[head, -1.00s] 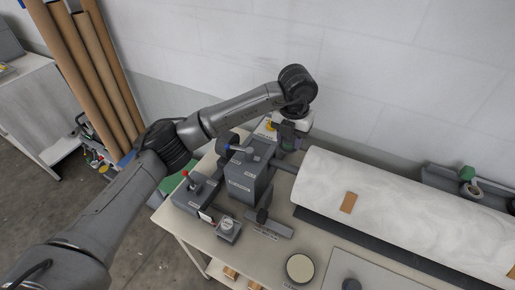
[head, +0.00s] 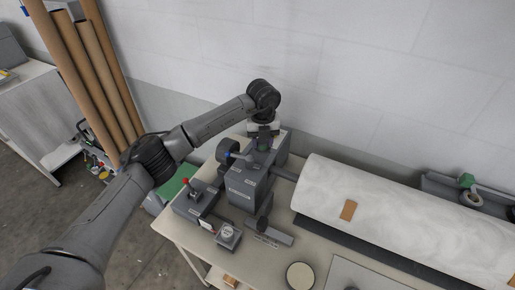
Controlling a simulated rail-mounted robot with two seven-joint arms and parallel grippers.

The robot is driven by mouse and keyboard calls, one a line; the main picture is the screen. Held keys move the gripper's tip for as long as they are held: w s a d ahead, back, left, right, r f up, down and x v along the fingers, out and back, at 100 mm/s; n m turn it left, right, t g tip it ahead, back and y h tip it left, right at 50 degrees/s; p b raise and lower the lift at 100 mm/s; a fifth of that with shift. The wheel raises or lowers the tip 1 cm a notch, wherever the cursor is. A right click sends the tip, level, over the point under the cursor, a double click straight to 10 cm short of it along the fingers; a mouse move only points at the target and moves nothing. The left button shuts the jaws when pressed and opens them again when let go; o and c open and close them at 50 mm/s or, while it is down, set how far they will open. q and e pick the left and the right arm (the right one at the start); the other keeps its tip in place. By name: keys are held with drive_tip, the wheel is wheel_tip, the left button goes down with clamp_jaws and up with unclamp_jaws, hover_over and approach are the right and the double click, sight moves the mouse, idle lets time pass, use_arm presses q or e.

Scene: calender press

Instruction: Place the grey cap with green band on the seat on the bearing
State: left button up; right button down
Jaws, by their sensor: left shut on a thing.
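My left gripper (head: 263,133) reaches in over the back of the table and points down at the top of the bearing (head: 243,185), a dark grey block at the left end of the white roll. It is shut on the grey cap with green band (head: 264,145), of which only a small dark and green part shows below the fingers. The cap is at or just above the rear top of the bearing; I cannot tell whether it touches. The seat itself is hidden by the cap and gripper. My right gripper is not in view.
A large white roll (head: 400,215) lies to the right of the bearing. A small gauge block (head: 228,236) and a round disc (head: 300,275) lie in front. A tray (head: 435,185) is at the back right.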

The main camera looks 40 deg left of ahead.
sight(257, 155)
use_arm(q)
drive_tip(key=shift+a+f, duration=0.65)
drive_tip(key=shift+a, duration=0.35)
drive_tip(key=shift+f, duration=1.95)
drive_tip(key=shift+f, duration=0.1)
drive_tip(key=o, duration=1)
wheel_tip(257, 155, up, 12)
drive_tip(key=shift+r, duration=0.15)
drive_tip(key=shift+w, duration=0.15)
